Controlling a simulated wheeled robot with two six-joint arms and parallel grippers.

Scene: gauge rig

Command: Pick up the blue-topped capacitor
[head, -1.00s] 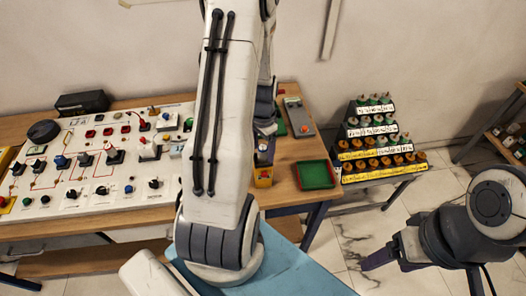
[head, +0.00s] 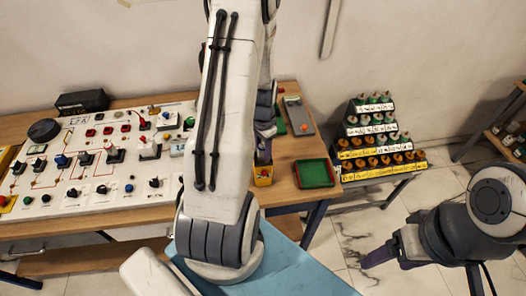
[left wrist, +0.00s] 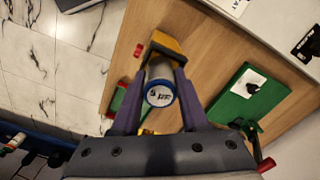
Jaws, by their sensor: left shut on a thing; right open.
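The blue-topped capacitor (left wrist: 160,92) shows in the left wrist view as a grey cylinder with a blue ring and a white, marked end facing the camera. My left gripper (left wrist: 160,85) is shut on it, with one purple finger on each side. The yellow bin (left wrist: 168,46) is just beyond the capacitor; I cannot tell whether its lower end is clear of the bin. In the head view my left gripper (head: 264,146) is partly hidden by my arm, above the yellow bin (head: 263,178). My right gripper (head: 378,257) is open and empty at the right, away from the table.
A green tray with a red rim (head: 315,174) is right of the bin on the wooden table. A grey meter (head: 298,116) lies behind it. A switch panel (head: 90,165) fills the left. A stepped rack (head: 375,140) of labelled parts stands beyond the table's right edge.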

